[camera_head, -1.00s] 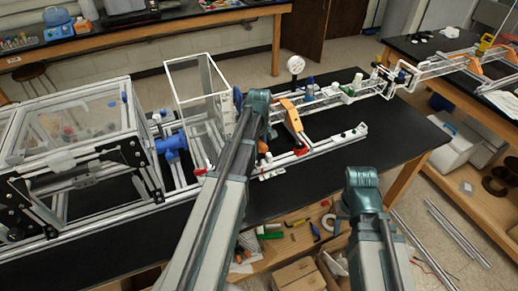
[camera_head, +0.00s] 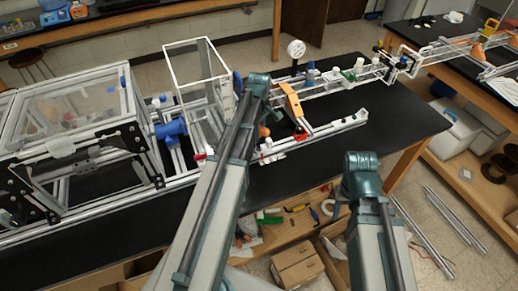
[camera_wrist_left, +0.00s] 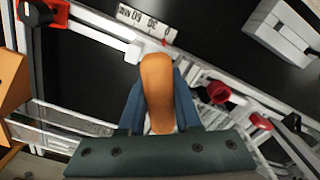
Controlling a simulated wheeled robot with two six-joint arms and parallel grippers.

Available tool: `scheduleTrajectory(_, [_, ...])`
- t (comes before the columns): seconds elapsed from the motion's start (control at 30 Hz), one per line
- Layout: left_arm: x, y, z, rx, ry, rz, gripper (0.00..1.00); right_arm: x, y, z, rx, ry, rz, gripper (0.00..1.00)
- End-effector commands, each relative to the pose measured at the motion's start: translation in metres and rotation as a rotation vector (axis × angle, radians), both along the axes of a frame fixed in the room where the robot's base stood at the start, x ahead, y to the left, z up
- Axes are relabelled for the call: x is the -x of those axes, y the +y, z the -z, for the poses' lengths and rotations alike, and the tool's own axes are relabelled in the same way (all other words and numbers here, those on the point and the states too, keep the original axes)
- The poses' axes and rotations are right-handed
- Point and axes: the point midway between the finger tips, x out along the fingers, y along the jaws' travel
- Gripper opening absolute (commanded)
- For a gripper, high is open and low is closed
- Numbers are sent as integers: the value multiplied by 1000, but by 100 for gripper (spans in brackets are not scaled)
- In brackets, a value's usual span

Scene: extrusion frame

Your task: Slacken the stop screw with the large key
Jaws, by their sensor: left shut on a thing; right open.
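My left gripper (camera_wrist_left: 160,88) is shut around a rounded orange handle (camera_wrist_left: 157,72), seen between its blue fingers in the left wrist view. The handle looks like the large key's, but its shaft and tip are hidden. In the head view a bit of orange (camera_head: 263,131) shows beside my left forearm, and the left jaws are hidden. The handle appears over the white rail assembly; I cannot tell whether it touches anything. Dark red knobs (camera_wrist_left: 218,92) sit on the rails to its right. I cannot tell which part is the stop screw. My right arm's gripper is out of sight.
A white scale strip (camera_wrist_left: 147,25) marked in mm lies beyond the handle. A dial gauge (camera_head: 296,48) and an orange bracket (camera_head: 292,102) stand along the rails. A large framed enclosure (camera_head: 75,125) fills the left. The black bench top (camera_head: 400,118) is clear at the right.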

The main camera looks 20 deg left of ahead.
Motion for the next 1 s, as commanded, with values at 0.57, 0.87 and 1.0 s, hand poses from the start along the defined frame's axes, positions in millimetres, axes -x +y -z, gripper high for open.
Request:
scheduleTrajectory(0.57, [0, 0, 0, 0, 0, -262, 0, 0, 0, 0, 0, 0, 0, 50])
scheduleTrajectory(0.87, [0, 0, 0, 0, 0, -296, 0, 0, 0, 0, 0, 0, 0, 50])
scheduleTrajectory(1.0, [0, 0, -1, 0, 0, -434, 0, 0, 0, 0, 0, 0, 0, 50])
